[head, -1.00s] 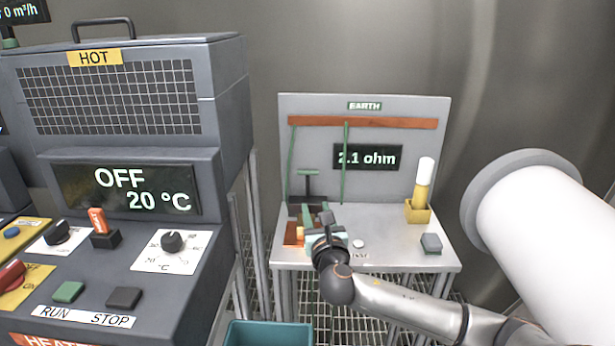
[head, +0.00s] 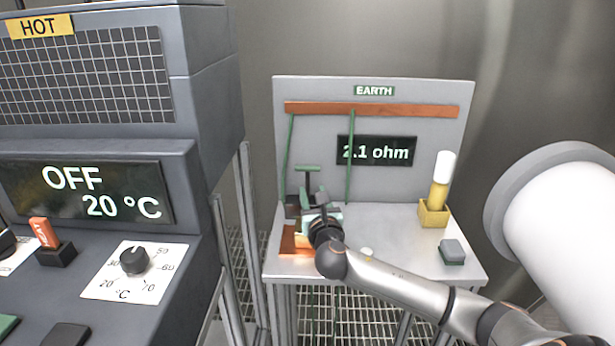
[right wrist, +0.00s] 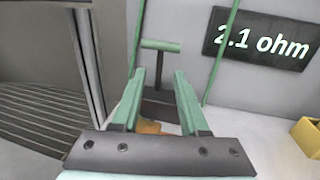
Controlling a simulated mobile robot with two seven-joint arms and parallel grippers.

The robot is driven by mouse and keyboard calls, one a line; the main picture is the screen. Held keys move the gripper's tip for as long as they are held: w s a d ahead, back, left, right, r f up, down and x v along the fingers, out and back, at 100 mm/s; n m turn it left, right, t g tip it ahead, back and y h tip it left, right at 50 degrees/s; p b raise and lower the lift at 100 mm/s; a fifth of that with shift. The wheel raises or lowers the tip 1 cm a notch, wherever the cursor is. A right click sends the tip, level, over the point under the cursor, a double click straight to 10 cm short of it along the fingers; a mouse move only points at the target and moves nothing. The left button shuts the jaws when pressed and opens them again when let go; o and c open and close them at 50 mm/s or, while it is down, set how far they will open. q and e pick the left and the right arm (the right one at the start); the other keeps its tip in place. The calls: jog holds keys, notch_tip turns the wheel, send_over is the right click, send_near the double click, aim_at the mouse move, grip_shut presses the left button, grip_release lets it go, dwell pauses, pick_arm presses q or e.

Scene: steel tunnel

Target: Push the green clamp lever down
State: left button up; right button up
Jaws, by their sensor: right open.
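The green clamp lever (head: 307,168) is a T shape with a green crossbar on a dark upright post. It stands up at the back left of the bench. In the right wrist view its crossbar (right wrist: 160,46) shows just beyond my fingertips, with the post between them in the picture. My right gripper (head: 313,203) is in front of the lever, low over the clamp. In the right wrist view my right gripper (right wrist: 160,76) has its two green fingers apart with nothing held. Contact with the post cannot be told. The clamp's base is partly hidden by my gripper. My left gripper is not in view.
The bench (head: 395,265) holds a yellow holder (head: 433,213) with a white-topped yellow tube and a grey block (head: 452,250) on the right. A panel (head: 374,91) marked EARTH reads 2.1 ohm. The heater cabinet (head: 90,200) stands left. A white cylinder (head: 565,215) stands right.

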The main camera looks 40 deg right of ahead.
aim_at(308, 178)
jog(key=x, duration=0.9)
jog(key=shift+f+b, duration=0.1)
jog(key=shift+b, duration=0.2)
grip_shut()
dwell(1.1)
